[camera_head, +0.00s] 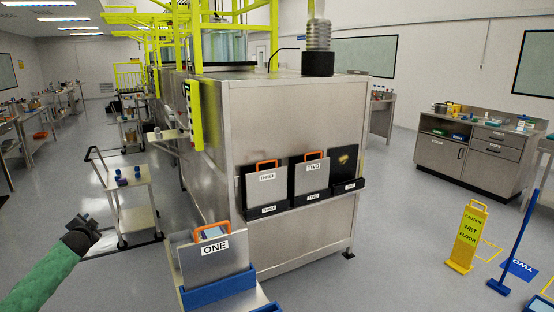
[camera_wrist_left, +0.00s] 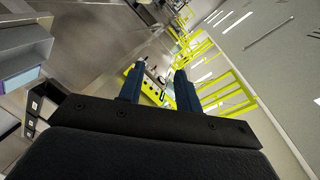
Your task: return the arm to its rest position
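My left arm, in a green sleeve, comes in from the lower left in the head view. Its dark gripper (camera_head: 88,222) is raised in front of the grey floor, left of the panel labelled ONE (camera_head: 215,262). In the left wrist view the two dark fingers of my left gripper (camera_wrist_left: 159,74) stand apart with nothing between them. My right arm and gripper do not show in either view.
The ONE panel, with an orange handle, stands in a blue holder (camera_head: 218,290) at front. A cart (camera_head: 132,198) stands behind my left gripper. Panels TWO (camera_head: 310,180) and THREE (camera_head: 264,190) sit on the steel vessel housing (camera_head: 285,115). A wet floor sign (camera_head: 467,236) stands right.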

